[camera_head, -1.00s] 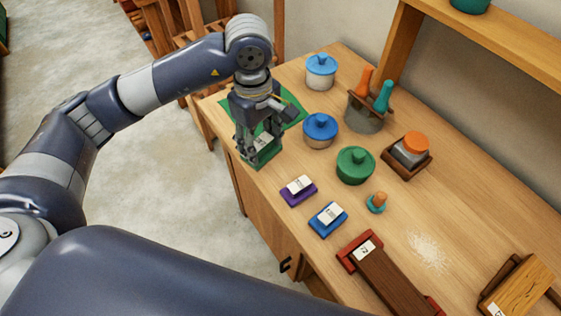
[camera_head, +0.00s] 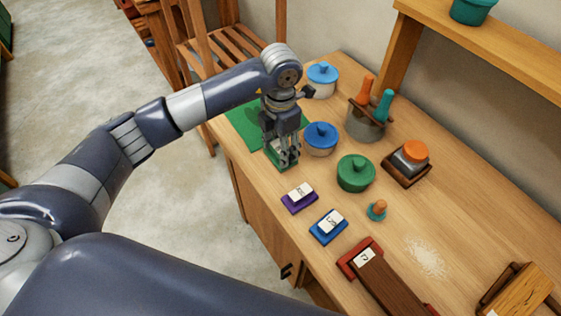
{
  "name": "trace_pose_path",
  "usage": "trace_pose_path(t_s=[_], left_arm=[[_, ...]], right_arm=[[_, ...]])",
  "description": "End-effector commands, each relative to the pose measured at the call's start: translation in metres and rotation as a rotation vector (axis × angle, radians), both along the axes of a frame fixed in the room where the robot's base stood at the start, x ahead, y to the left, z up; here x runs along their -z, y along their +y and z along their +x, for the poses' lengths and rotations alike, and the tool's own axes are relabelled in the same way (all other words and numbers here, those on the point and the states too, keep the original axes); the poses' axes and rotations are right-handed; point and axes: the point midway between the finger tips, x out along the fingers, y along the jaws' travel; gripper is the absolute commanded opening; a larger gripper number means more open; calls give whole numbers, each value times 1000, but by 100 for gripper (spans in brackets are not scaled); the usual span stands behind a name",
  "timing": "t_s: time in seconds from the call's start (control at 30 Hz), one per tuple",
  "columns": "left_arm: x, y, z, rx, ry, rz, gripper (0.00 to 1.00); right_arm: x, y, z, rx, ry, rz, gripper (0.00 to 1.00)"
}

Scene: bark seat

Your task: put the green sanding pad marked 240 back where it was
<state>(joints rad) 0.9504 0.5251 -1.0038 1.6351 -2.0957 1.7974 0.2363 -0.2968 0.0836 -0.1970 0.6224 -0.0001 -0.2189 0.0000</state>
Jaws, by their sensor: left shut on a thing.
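The green sanding pad (camera_head: 274,156) is at the left side of the workbench, mostly hidden behind my left gripper (camera_head: 284,163). The gripper points down and is shut on the pad. Its marking cannot be read here. I cannot tell if the pad touches the bench top. A purple pad (camera_head: 290,205) and a blue pad (camera_head: 319,232), each with a white label on top, lie in a row nearer the front. My right gripper is not in view.
A green mat (camera_head: 242,117) lies behind my left gripper. A blue lidded pot (camera_head: 320,145), a green lidded pot (camera_head: 355,174) and a grey pot (camera_head: 364,127) with tools stand to the right. A red-ended board (camera_head: 393,283) lies at the front.

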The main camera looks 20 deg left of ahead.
Motion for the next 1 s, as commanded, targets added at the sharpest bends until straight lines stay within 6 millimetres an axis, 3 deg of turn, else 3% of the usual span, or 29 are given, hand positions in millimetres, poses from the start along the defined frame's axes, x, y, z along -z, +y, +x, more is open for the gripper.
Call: trace_pose_path(t_s=[0.5,0.87,0.9,1.0], left_arm=[[59,0,-1,2,1,-1,30],[67,0,0,4,-2,0,30],[67,0,0,4,-2,0,52],[66,0,0,4,-2,0,70]], right_arm=[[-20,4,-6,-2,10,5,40],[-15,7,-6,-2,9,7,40],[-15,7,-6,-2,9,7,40],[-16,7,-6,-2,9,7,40]])
